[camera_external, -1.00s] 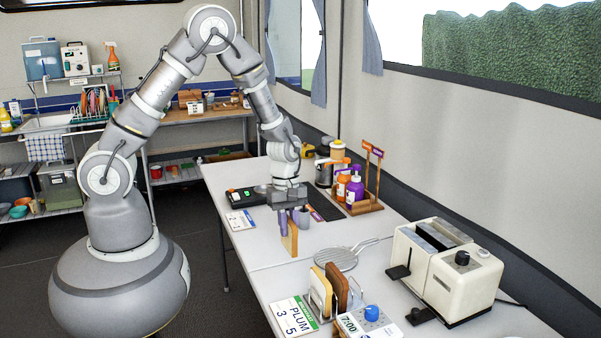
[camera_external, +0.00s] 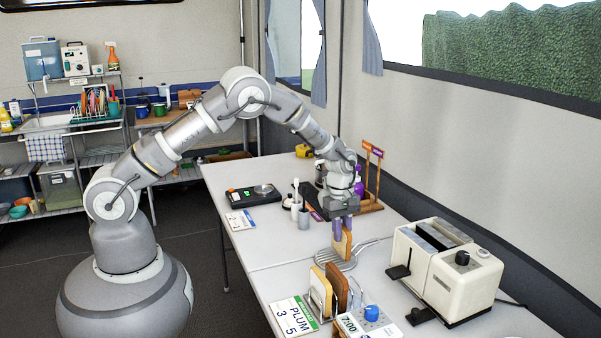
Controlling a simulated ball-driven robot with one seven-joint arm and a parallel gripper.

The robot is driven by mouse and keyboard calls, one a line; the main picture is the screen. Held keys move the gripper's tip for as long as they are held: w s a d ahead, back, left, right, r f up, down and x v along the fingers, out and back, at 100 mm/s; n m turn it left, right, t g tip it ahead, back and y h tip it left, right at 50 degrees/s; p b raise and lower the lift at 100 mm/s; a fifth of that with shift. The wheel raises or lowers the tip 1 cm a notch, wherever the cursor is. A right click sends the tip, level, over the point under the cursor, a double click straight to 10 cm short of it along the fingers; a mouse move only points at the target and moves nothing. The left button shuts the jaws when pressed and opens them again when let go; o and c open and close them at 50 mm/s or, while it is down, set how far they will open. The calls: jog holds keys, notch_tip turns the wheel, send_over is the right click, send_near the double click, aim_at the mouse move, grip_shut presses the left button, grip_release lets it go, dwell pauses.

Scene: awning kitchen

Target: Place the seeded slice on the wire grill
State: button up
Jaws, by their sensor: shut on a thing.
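My gripper (camera_external: 343,224) points down with its purple fingers shut on a tan bread slice (camera_external: 343,245). The slice hangs upright, its broad side turned partly to the camera. It is over the round wire grill (camera_external: 325,261), which lies flat on the white table with its handle reaching to the right. The slice hides part of the grill, and I cannot tell whether its lower edge touches the wires. Seeds on the held slice are too small to make out.
A rack near the front holds a pale slice (camera_external: 320,289) and a brown slice (camera_external: 338,284) upright. A cream toaster (camera_external: 447,272) stands to the right. Bottles and a dark scale (camera_external: 252,194) are behind. The table's left middle is clear.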

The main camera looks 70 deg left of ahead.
jog(key=shift+f, duration=0.15)
jog(key=o, duration=0.8)
